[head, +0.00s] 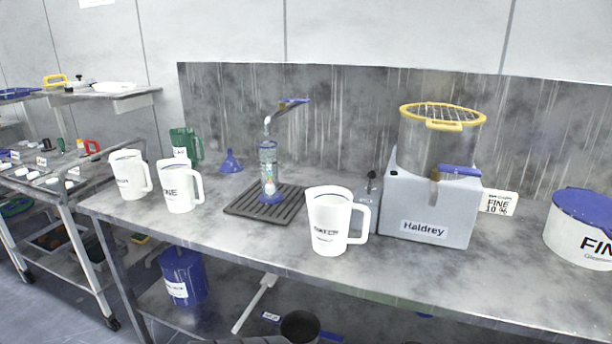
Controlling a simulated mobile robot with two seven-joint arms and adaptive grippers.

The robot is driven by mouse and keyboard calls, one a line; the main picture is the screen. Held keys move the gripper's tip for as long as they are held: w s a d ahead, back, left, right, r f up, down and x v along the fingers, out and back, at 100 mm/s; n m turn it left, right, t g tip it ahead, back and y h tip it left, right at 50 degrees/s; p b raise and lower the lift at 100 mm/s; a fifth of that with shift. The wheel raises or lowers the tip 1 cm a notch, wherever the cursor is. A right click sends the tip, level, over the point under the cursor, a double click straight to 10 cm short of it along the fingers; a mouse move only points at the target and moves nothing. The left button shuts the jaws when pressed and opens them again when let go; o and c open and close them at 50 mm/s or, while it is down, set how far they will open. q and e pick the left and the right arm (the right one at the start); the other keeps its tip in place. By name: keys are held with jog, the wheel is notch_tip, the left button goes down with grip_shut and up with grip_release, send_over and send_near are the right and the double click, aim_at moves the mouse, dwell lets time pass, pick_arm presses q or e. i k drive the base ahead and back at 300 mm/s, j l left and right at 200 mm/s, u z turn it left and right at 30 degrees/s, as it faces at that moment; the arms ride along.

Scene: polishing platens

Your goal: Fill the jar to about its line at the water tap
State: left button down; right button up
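A tap with a blue lever (294,101) and a pale spout stands at the back of the steel bench. Below its spout is a clear upright cylinder (268,158) with a blue foot, over a dark slatted drip tray (246,207). I cannot tell whether this cylinder is the jar, and no fill line or water level is readable. White handled jugs with dark lettering stand on the bench: one (328,222) right of the tray, and two at left, (178,187) and (127,175). Neither gripper shows in the head view.
A blue-lidded white tub (577,239) stands far right. A green jug (187,145) and blue funnel (231,163) stand behind. The front bench strip is mostly clear.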

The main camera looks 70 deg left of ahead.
aim_at(295, 101)
jog(key=u, duration=2.5)
jog(key=i+j+z, duration=0.15)
jog(key=j, duration=0.55)
jog(key=i+j+z, duration=0.2)
jog(key=j, duration=0.45)
jog(key=i+j+z, duration=0.15)
jog(key=j, duration=0.6)
jog(key=j+z, duration=0.2)
jog(key=j, duration=0.5)
